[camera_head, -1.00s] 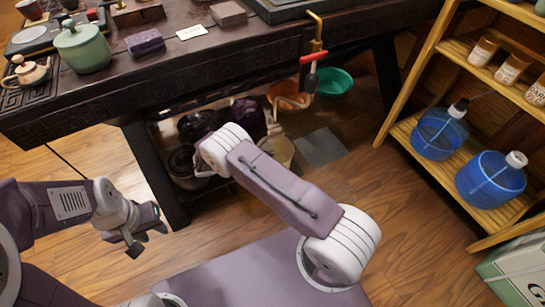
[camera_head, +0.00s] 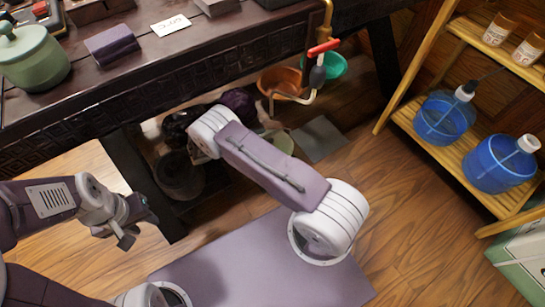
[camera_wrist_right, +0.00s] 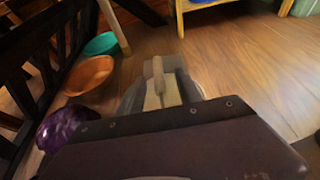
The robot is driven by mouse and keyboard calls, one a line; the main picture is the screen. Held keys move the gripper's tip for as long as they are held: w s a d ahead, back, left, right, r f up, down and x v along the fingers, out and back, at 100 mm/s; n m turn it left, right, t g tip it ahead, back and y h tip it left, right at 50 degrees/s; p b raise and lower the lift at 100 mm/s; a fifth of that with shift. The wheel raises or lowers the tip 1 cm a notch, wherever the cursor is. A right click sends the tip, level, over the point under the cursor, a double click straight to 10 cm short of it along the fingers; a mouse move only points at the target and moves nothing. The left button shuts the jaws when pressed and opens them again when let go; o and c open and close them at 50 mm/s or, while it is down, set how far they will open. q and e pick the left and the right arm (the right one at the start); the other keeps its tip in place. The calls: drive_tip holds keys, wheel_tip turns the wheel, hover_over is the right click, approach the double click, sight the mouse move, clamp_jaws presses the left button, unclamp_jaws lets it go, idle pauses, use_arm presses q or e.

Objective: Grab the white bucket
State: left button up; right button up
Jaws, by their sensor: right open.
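I cannot make out a white bucket for certain. A pale cream thing (camera_head: 283,143) under the table is partly hidden by my right arm; its shape is unclear. The right wrist view shows a cream, handle-like piece (camera_wrist_right: 160,80) in front of a grey shape. My right gripper's dark body (camera_wrist_right: 165,140) fills the bottom of that view; it is open, and I see nothing held. In the head view my right arm hides its fingers. My left gripper (camera_head: 137,225) hangs at the left over the floor, apart from everything; its jaw gap is unclear.
Under the dark table (camera_head: 180,75) are an orange bowl (camera_head: 283,80), a teal bowl (camera_head: 333,67) and a purple bundle (camera_wrist_right: 65,125). A brass tap hangs at the table edge. A wooden shelf (camera_head: 475,150) holds blue water jugs at the right. The floor before it is clear.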

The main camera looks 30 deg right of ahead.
sight(273, 132)
drive_tip(key=b+x, duration=0.3)
drive_tip(key=x, duration=0.1)
drive_tip(key=shift+w+d+f+b, duration=0.15)
drive_tip(key=shift+d+f+b, duration=0.1)
drive_tip(key=shift+b, duration=0.1)
drive_tip(key=shift+d, duration=0.2)
drive_tip(key=shift+r, duration=0.15)
clamp_jaws()
idle(0.6)
drive_tip(key=shift+w, duration=0.1)
